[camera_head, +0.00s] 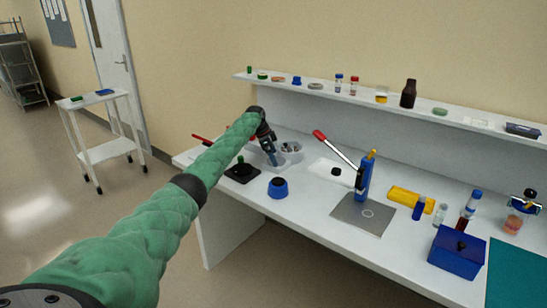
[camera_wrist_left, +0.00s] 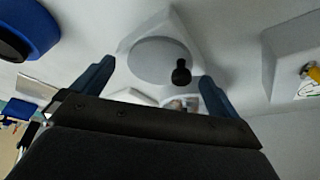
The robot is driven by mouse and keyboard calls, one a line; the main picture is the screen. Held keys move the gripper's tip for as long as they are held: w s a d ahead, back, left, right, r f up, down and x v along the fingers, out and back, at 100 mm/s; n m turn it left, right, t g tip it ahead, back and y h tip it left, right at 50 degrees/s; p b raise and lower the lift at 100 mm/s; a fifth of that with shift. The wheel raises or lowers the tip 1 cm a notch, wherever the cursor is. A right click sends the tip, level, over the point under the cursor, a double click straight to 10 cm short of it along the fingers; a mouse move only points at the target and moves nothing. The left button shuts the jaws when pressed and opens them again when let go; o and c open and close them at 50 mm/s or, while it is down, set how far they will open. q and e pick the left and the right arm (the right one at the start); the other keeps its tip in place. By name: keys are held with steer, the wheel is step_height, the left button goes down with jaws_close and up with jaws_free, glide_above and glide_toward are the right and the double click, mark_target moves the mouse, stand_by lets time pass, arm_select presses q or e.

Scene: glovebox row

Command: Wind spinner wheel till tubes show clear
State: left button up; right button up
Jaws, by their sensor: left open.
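The spinner (camera_head: 256,160) is a pale, low unit at the left part of the bench, partly hidden by my left gripper. In the left wrist view its wheel (camera_wrist_left: 152,60) is a grey disc on a white housing, with a black knob (camera_wrist_left: 181,74) near the disc's edge. My left gripper (camera_head: 271,157) points down over it. In the left wrist view the gripper (camera_wrist_left: 152,82) is open, its blue fingers on either side of the disc and knob, seemingly touching neither. A round container (camera_head: 291,148) beside it holds small items; whether they are the tubes is unclear. My right gripper is out of view.
A blue round pot (camera_head: 278,188) stands in front, with a black plate (camera_head: 242,174) to its left. A blue box (camera_head: 458,252) is at front right. A shelf (camera_head: 428,107) runs along the back.

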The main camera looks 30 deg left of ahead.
mark_target(268, 160)
arm_select(q)
steer(key=shift+s+a+r, duration=0.15)
steer(key=shift+a+r, duration=0.15)
steer(key=shift+r, duration=0.25)
steer(key=b+v, duration=0.1)
steer(key=v, duration=0.2)
steer(key=shift+s+r, duration=0.1)
steer(key=shift+r, duration=0.3)
steer(key=shift+v, duration=0.9)
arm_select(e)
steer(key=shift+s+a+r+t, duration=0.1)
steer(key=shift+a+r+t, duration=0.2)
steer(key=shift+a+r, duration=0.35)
arm_select(q)
steer(key=shift+a, duration=0.1)
